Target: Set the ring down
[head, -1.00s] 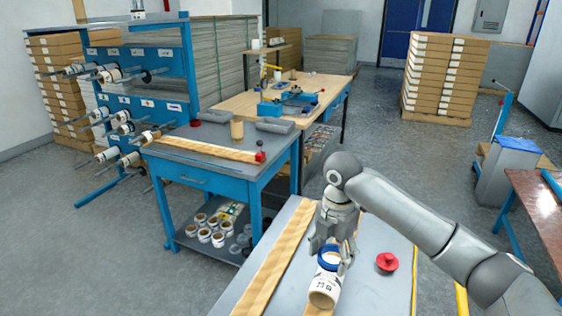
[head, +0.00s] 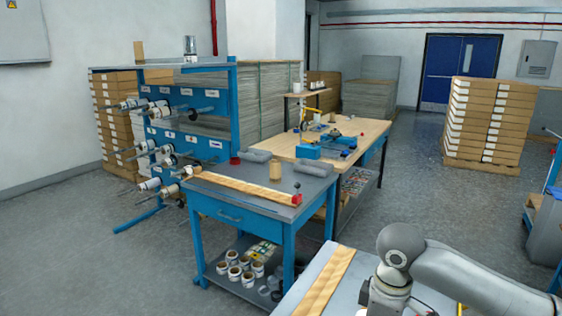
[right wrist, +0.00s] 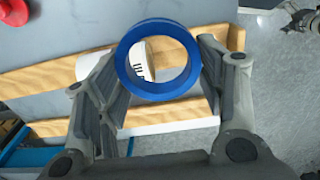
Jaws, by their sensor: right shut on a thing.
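A blue ring (right wrist: 160,92) is between the fingers of my right gripper (right wrist: 158,58) in the right wrist view. The gripper is shut on it, with one finger at each side. Behind the ring is a white roll (right wrist: 90,68) with a dark printed label, partly seen through the opening. The roll lies by light wooden strips on a grey tabletop (right wrist: 100,30). The ring appears nearer to the camera than the roll; the gap cannot be judged. In the head view only my right wrist shows at the bottom edge; its fingers and the ring are out of frame. My left gripper is not in view.
In the head view a wooden strip (head: 325,283) lies on the near table. A blue workbench (head: 240,215) stands beyond it, with several rolls on its lower shelf. A rack of rolls (head: 185,135) is at left, stacked boxes (head: 487,120) at right. A red object (right wrist: 15,10) shows in the wrist view.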

